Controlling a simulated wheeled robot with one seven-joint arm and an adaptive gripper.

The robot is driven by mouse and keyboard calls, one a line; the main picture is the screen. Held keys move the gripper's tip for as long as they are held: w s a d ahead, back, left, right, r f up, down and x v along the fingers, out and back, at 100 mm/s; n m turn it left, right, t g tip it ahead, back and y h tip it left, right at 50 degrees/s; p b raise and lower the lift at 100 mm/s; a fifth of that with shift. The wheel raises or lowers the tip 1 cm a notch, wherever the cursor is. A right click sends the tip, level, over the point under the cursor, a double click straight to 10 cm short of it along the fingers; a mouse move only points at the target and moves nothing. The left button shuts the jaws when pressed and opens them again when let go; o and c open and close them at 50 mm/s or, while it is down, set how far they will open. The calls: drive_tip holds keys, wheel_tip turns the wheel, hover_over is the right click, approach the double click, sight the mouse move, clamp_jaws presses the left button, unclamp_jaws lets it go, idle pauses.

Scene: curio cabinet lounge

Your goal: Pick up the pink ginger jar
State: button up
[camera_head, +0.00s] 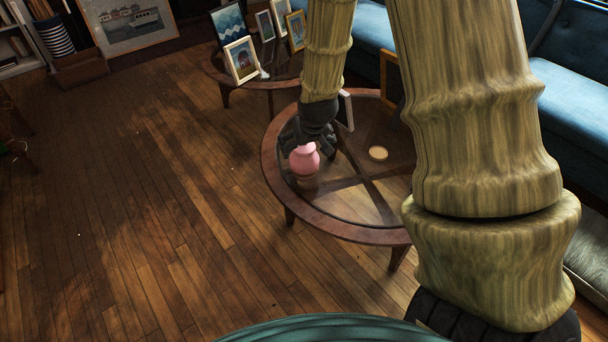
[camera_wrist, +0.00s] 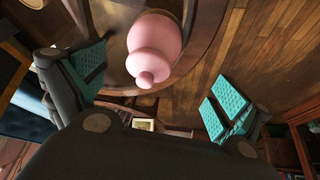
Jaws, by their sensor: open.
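The pink ginger jar (camera_head: 305,160) stands upright on the near left part of the round glass-topped table (camera_head: 345,234). In the wrist view the jar (camera_wrist: 154,48) shows its rounded body and small knobbed lid, in the upper middle. My gripper (camera_head: 309,138) is at the jar, close behind and above it in the head view. In the wrist view its two teal-padded fingers (camera_wrist: 156,92) are spread wide, with the jar's lid near the line between them. Neither pad touches the jar there. The far side of the jar is hidden.
A small round tan disc (camera_head: 378,153) lies on the same table. A picture frame (camera_head: 391,78) stands at its back right, and a white-edged one (camera_head: 346,110) is near my arm. Another table behind holds several frames (camera_head: 242,61). A blue sofa (camera_head: 570,104) runs along the right. Floor at left is clear.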

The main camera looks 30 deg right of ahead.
sight(303, 147)
drive_tip(key=shift+w+d+r+t+b, duration=0.15)
drive_tip(key=shift+w+d+r+b, duration=0.25)
drive_tip(key=shift+w+d+b, duration=0.3)
drive_tip(key=shift+w+d+r+t+b, duration=0.15)
drive_tip(key=shift+w+d+r+b, duration=0.3)
drive_tip(key=shift+b, duration=0.3)
drive_tip(key=b+x, duration=0.2)
drive_tip(key=x, duration=0.3)
drive_tip(key=shift+w+d+f, duration=0.1)
drive_tip(key=shift+f, duration=0.2)
drive_tip(key=shift+s+a+f+b+x, duration=0.1)
drive_tip(key=shift+b+x, duration=0.4)
drive_tip(key=shift+x, duration=0.35)
drive_tip(key=shift+s+a+f+b+x, duration=0.15)
drive_tip(key=shift+b+x, duration=0.4)
drive_tip(key=shift+x, duration=0.3)
drive_tip(key=shift+s+a+b+x, duration=0.1)
drive_tip(key=shift+b+x, duration=0.4)
drive_tip(key=shift+x, duration=0.35)
drive_tip(key=shift+r, duration=0.1)
drive_tip(key=c, duration=1.4)
